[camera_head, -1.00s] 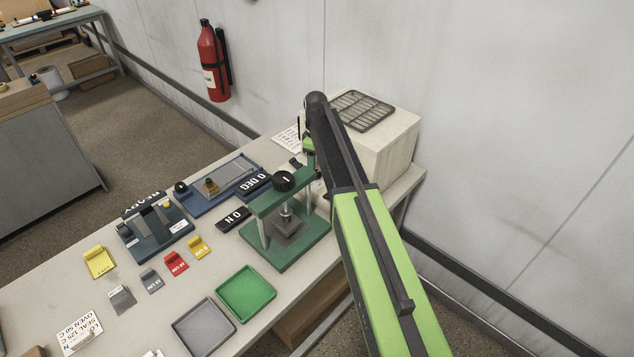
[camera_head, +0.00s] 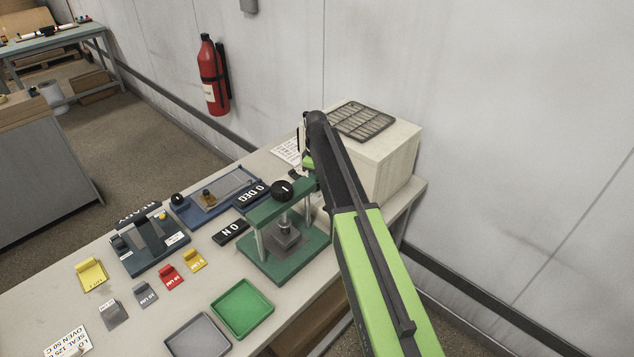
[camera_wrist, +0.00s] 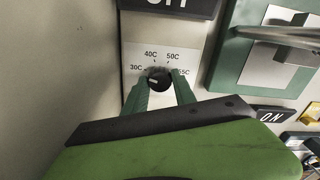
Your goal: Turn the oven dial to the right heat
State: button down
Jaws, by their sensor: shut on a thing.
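The oven is a cream box (camera_head: 393,160) at the bench's far end, with a dark wire rack (camera_head: 362,121) on top. Its dark round dial (camera_wrist: 158,78) shows in the wrist view, on a white plate marked 30C, 40C, 50C and a partly covered higher mark. My gripper (camera_wrist: 159,80) is shut on the dial, a green finger at each side. A small light mark shows on the dial, but its exact setting is unclear. An OFF sign (camera_wrist: 168,5) is above the plate. In the head view my arm hides the dial. A card (camera_head: 66,341) reads OVEN 50 C.
A green press (camera_head: 285,245) with a black knob stands close beside my arm. An ON sign (camera_head: 231,231) and a 0 DEG sign (camera_head: 250,196) are near it. Green (camera_head: 243,303) and grey (camera_head: 198,337) trays lie nearer. A wall is behind the bench.

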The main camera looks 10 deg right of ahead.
jog(key=shift+d, duration=0.1)
jog(key=m, duration=0.5)
jog(key=shift+w, duration=0.1)
jog(key=m, duration=0.9)
jog(key=shift+m, duration=2.9)
jog(key=c, duration=1)
grip_release()
